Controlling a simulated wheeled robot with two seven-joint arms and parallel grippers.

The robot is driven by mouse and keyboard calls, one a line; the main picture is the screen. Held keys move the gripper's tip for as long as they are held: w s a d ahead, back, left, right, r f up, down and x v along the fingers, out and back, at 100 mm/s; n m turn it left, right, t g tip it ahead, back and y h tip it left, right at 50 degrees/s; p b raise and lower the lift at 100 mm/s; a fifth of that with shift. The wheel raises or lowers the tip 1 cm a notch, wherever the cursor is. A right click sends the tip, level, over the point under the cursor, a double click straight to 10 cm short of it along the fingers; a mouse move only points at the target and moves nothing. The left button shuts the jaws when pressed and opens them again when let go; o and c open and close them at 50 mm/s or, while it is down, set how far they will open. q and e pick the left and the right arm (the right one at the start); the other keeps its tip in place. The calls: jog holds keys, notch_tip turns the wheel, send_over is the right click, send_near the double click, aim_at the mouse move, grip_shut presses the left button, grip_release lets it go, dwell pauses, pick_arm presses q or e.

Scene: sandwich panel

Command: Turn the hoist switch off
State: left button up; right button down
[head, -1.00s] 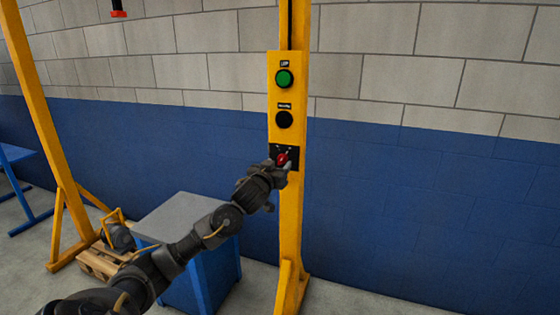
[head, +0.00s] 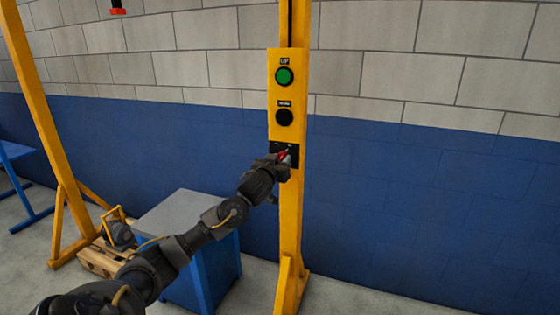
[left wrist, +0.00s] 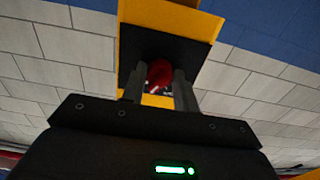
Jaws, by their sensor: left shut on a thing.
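The hoist switch is a red knob (head: 282,155) on a black plate (head: 294,149) low on the yellow control panel. My left gripper (head: 283,160) is at the knob and hides most of it in the head view. In the left wrist view, the red knob (left wrist: 160,76) sits between the two fingers of my left gripper (left wrist: 159,90), which are shut on it. The knob's exact angle is hard to read behind the fingers. My right gripper is not in view.
Above the switch are a green button (head: 284,76) and a black button (head: 284,117) on the yellow post (head: 291,220). A blue cabinet with a grey top (head: 180,212) stands below my left arm. A pallet (head: 98,259) lies at left.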

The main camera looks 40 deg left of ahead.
pick_arm(q)
jog(key=shift+r+n+p, duration=0.15)
jog(key=shift+n+p, duration=0.45)
jog(key=shift+p, duration=0.25)
jog(key=n+p, duration=0.2)
jog(key=shift+p, duration=0.35)
jog(key=n+p, duration=0.2)
jog(key=n, duration=0.1)
jog(key=shift+p, duration=0.4)
jog(key=n+p, duration=0.2)
jog(key=shift+n, duration=0.3)
jog(key=shift+n+p, duration=1.05)
jog(key=shift+n, duration=0.45)
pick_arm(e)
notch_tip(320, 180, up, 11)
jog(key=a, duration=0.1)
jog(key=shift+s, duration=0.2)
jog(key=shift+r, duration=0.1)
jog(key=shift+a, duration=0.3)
